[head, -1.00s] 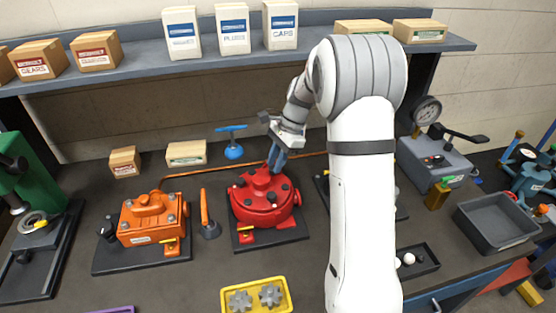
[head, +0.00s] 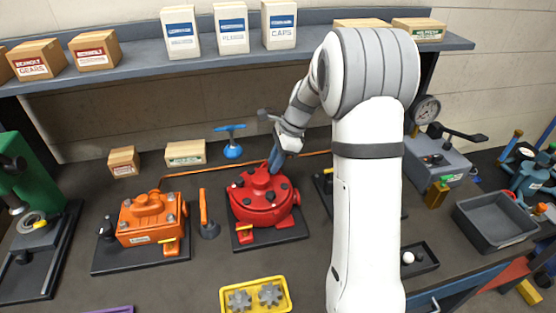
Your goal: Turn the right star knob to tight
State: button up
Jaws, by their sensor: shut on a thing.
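The red motor (head: 262,207) sits on a dark base plate in the middle of the bench, with several dark knobs and bolt heads on its top. My gripper (head: 273,167) reaches down to the back of the motor's top, fingers pointing downward. It is shut on what appears to be the right star knob, which the fingers hide. How far the knob is turned cannot be seen.
An orange motor (head: 150,220) and an upright orange lever (head: 204,213) stand to the left. A blue T-handle (head: 232,143) is behind. A yellow tray (head: 284,306) with gears lies in front. A grey bin (head: 497,222) stands at the right.

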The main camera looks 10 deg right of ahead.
jog(key=shift+w+r, duration=0.15)
jog(key=shift+r, duration=0.1)
jog(key=o, duration=1)
jog(key=shift+f, duration=0.2)
jog(key=b+v, duration=0.1)
jog(key=v, duration=0.7)
jog(key=shift+f, duration=0.1)
